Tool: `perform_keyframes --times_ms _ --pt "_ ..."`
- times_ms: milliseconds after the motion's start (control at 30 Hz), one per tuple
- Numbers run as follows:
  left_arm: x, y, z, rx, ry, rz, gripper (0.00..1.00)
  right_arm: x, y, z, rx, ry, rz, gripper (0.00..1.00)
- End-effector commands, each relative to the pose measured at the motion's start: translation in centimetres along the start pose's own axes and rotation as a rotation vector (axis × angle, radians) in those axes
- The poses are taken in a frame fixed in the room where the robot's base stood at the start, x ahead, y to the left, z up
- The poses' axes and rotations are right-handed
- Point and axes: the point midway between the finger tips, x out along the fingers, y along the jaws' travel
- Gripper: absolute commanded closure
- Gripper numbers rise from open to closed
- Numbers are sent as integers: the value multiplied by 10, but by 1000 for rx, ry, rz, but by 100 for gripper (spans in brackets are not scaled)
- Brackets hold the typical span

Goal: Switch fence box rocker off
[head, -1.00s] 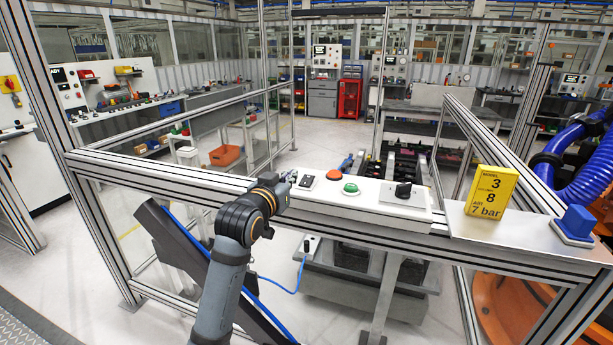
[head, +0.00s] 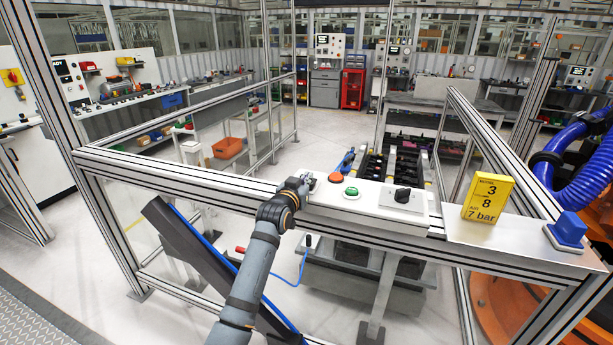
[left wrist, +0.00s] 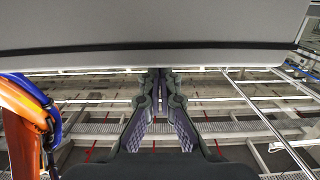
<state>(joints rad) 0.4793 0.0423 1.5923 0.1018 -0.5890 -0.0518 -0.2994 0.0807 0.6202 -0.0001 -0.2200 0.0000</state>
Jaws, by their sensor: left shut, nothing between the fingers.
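The fence box (head: 368,196) is a long white panel on the fence rail. It carries a red-orange button (head: 337,177), a green button (head: 351,191) and a black rotary knob (head: 402,195). My left gripper (head: 308,179) is at the box's left end, left of the red-orange button. It covers the place of the dark rocker, so the rocker and its position are hidden. I cannot tell whether the gripper touches it. In the left wrist view the gripper's fingers (left wrist: 160,73) are shut together and empty, under a wide pale surface (left wrist: 150,25). My right gripper is not in view.
A yellow sign (head: 488,197) and a blue block (head: 570,228) stand on the plate to the right of the box. The aluminium fence rail (head: 170,175) runs under my left arm. A blue cable (head: 296,275) hangs below the rail.

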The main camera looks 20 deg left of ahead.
Motion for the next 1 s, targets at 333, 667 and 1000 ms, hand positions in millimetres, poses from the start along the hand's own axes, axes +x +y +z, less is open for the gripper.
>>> perform_keyframes --times_ms 333,667,1000 --pt "0 0 3 0 0 0 100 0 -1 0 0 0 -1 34" --pt "6 0 8 0 -1 0 100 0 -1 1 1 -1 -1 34" --pt "5 -5 -36 0 0 -3 100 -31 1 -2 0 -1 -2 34"
